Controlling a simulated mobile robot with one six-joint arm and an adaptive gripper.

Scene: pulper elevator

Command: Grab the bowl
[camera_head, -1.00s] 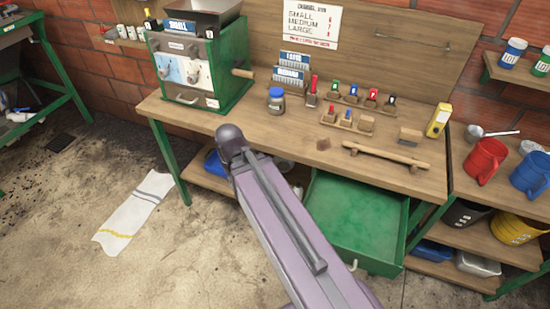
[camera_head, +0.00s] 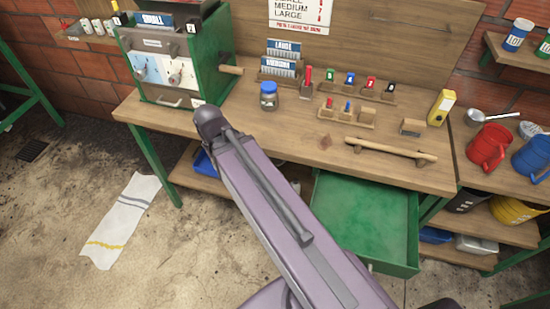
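I cannot make out a clear bowl in view. A metal scoop (camera_head: 490,117) with a rounded cup lies on the right side table, but I cannot tell whether it counts as a bowl. My purple arm link crosses the middle of the view and hides part of the bench front and lower shelf. My gripper's fingers do not show.
A wooden bench (camera_head: 225,133) holds a green machine (camera_head: 205,60) and a blue-lidded jar (camera_head: 268,97). A green drawer (camera_head: 365,215) stands open below it. Red (camera_head: 487,148) and blue (camera_head: 533,158) mugs stand right. A striped cloth (camera_head: 122,222) lies on the floor.

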